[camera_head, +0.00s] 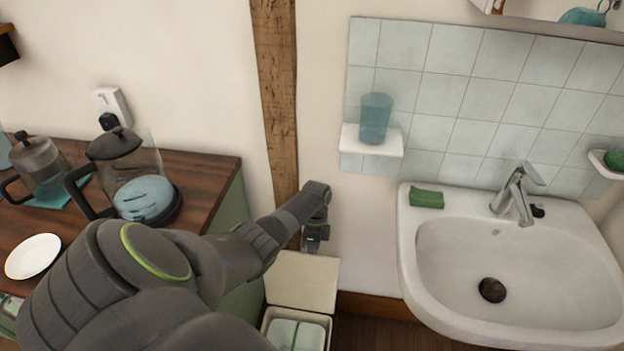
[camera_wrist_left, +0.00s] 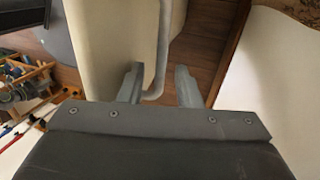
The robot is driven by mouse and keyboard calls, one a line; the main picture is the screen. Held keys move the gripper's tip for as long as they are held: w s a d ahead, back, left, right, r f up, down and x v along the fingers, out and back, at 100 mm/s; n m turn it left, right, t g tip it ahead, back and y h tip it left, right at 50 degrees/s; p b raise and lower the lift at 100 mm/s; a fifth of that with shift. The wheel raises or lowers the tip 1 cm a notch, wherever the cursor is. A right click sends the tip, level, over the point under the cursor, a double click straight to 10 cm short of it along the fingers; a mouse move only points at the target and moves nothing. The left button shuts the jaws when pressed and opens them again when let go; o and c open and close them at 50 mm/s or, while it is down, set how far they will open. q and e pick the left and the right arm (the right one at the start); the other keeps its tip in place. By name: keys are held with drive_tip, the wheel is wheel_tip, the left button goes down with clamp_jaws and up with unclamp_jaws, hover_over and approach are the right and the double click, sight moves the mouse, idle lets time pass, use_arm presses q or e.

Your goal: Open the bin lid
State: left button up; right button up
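The cream bin (camera_head: 326,322) stands on the floor between the counter and the sink. Its lid (camera_head: 303,280) is raised at the back of the bin, and the inside shows a pale lining with a green line. My left gripper (camera_head: 312,247) is at the top edge of the lid, pointing down. In the left wrist view its two fingers (camera_wrist_left: 158,88) are apart, with a thin pale grey edge running down between them. I cannot tell whether they touch it. My right gripper is not in view.
A wooden counter (camera_head: 200,172) with a kettle (camera_head: 138,180), a glass pot (camera_head: 40,165) and a white plate (camera_head: 33,256) is on the left. A white sink (camera_head: 430,285) is on the right. A wooden post (camera_head: 277,100) rises behind my gripper.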

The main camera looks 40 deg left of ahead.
use_arm(q)
drive_tip(key=v, duration=1.1)
drive_tip(key=shift+r+p, duration=0.2)
drive_tip(key=shift+p, duration=0.2)
